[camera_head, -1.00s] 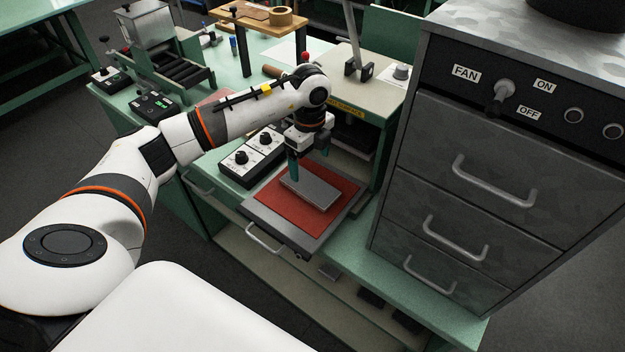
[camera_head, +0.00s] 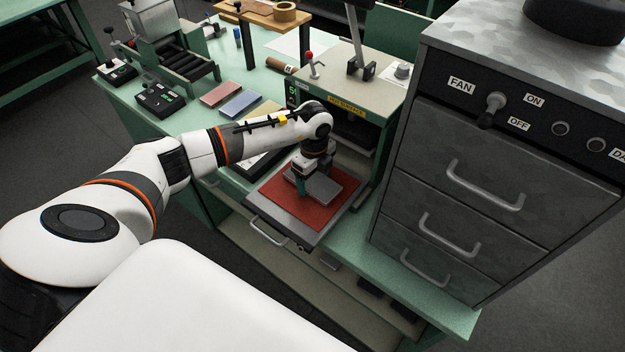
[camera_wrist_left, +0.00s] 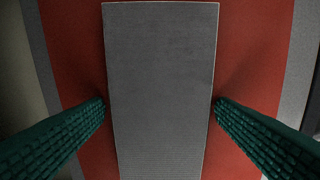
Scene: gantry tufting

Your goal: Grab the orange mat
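A red-orange mat (camera_head: 336,206) lies flat on a pulled-out metal tray (camera_head: 262,210); it also shows in the left wrist view (camera_wrist_left: 75,60). A grey rectangular slab (camera_head: 325,191) lies on top of the mat and hides its middle. My left gripper (camera_head: 310,188) is over the slab, pointing down. In the left wrist view, its two green ribbed fingers (camera_wrist_left: 160,103) are apart, one on each side of the grey slab (camera_wrist_left: 160,60), close to its long edges. I cannot tell if they touch it. My right gripper is not in view.
The tray sticks out from a press marked as a hot surface (camera_head: 346,101). A grey drawer cabinet (camera_head: 480,190) stands close on the right. A reddish tile (camera_head: 222,93) and a blue tile (camera_head: 239,104) lie on the green bench behind my arm.

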